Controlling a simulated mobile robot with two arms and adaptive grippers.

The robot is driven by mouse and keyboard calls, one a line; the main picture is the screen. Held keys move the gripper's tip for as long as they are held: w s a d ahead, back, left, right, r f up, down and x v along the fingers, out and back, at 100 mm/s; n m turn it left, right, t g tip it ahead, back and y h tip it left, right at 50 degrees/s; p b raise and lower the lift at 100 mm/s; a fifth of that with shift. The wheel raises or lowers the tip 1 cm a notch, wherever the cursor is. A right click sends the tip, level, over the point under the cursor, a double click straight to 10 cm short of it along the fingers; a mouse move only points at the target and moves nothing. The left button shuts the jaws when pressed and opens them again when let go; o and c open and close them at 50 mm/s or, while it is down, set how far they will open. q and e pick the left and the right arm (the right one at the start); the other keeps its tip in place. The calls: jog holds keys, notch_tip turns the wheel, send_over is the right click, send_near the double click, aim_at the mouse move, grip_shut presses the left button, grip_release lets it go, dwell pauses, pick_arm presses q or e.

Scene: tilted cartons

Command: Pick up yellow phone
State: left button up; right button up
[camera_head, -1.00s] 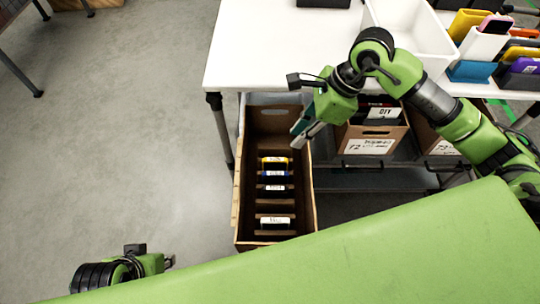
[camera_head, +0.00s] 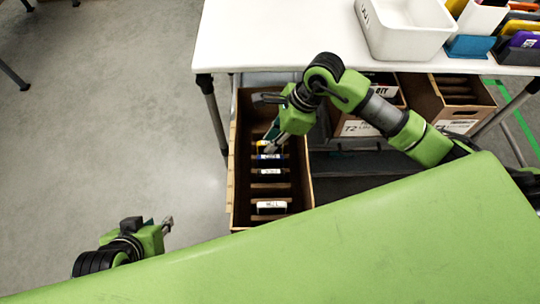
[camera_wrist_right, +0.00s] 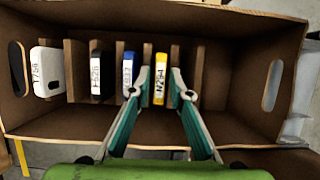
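The yellow phone (camera_wrist_right: 161,78) stands on edge in a slot of the open cardboard carton (camera_wrist_right: 245,28), its white label facing up. In the head view the phone (camera_head: 262,144) shows only partly beside my right gripper (camera_head: 270,146). In the right wrist view my right gripper (camera_wrist_right: 162,84) is open, its fingertips at either side of the phone's near part. I cannot tell whether they touch it. My left gripper (camera_head: 167,224) is low at the left over the floor, away from the carton; its finger opening is unclear.
In the carton stand a blue phone (camera_wrist_right: 128,73), a black phone (camera_wrist_right: 96,70) and a white phone (camera_wrist_right: 47,72) between cardboard dividers. A white table (camera_head: 280,40) with a white bin (camera_head: 405,45) is behind. More cartons (camera_head: 445,100) sit on the shelf at right.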

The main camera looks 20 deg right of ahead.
jog(key=shift+a+f, duration=0.25)
jog(key=shift+f, duration=0.45)
pick_arm(q)
jog(key=shift+w+d+r+t, duration=0.15)
jog(key=shift+w+r+t, duration=0.1)
jog(key=shift+w, duration=0.2)
jog(key=shift+w+d+r+t, duration=0.15)
jog(key=shift+w+t, duration=0.1)
jog(key=shift+w, duration=0.2)
pick_arm(e)
jog(key=shift+w, duration=0.1)
grip_shut()
jog(key=shift+r, duration=0.15)
